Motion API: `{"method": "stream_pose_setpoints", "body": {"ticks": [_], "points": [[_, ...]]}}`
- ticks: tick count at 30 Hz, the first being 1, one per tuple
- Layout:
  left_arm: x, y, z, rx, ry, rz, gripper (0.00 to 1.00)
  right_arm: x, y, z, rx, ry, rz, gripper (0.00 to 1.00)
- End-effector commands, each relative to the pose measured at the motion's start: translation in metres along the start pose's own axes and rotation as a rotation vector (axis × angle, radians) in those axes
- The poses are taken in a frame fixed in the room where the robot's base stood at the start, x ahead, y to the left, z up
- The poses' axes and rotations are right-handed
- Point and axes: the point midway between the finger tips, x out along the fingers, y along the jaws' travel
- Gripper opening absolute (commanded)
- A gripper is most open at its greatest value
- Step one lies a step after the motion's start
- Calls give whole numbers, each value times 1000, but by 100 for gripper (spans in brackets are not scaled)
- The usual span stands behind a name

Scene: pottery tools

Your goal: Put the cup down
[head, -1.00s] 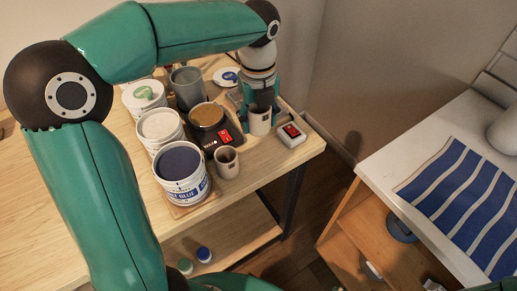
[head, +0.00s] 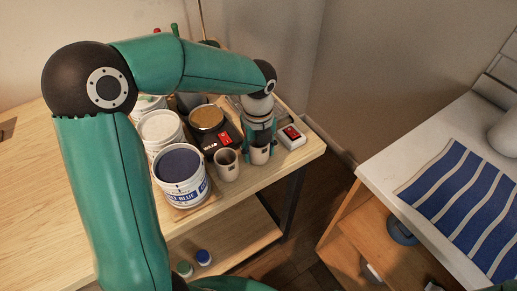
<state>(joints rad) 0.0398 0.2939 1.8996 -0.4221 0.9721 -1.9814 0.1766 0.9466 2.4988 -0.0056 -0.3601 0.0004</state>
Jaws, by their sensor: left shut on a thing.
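My left gripper (head: 260,146) points down at the front right of the wooden table (head: 247,182). It is shut on a small pale cup (head: 259,156) with a dark mark on its side. The fingers hide part of this cup. The cup is upright, and I cannot tell whether its base touches the tabletop. A second similar cup (head: 227,166) stands upright just to its left, with a small gap between them. My right gripper is not in view.
A blue-glaze tub (head: 184,188) and a white tub (head: 160,130) stand left of the cups. A black scale (head: 222,141) with a brown-topped container (head: 207,118) is behind. A small white device (head: 292,137) with a red display sits right. The table edge is close in front.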

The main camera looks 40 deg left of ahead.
Motion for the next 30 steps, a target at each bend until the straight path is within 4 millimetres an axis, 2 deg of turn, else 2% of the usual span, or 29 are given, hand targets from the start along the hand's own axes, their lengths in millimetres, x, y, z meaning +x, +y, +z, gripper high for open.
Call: {"method": "stream_pose_setpoints", "body": {"ticks": [3,4,8,17,22,26,30], "points": [[2,0,0,0,0,0,19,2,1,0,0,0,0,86],[3,0,0,0,0,0,57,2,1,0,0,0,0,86],[2,0,0,0,0,0,78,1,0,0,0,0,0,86],[1,0,0,0,0,0,80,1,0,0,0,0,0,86],[-6,0,0,0,-2,-1,80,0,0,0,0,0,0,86],[-24,-1,1,0,-4,-4,80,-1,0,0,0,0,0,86],[-52,-1,0,0,-4,-5,80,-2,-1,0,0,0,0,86]]}}
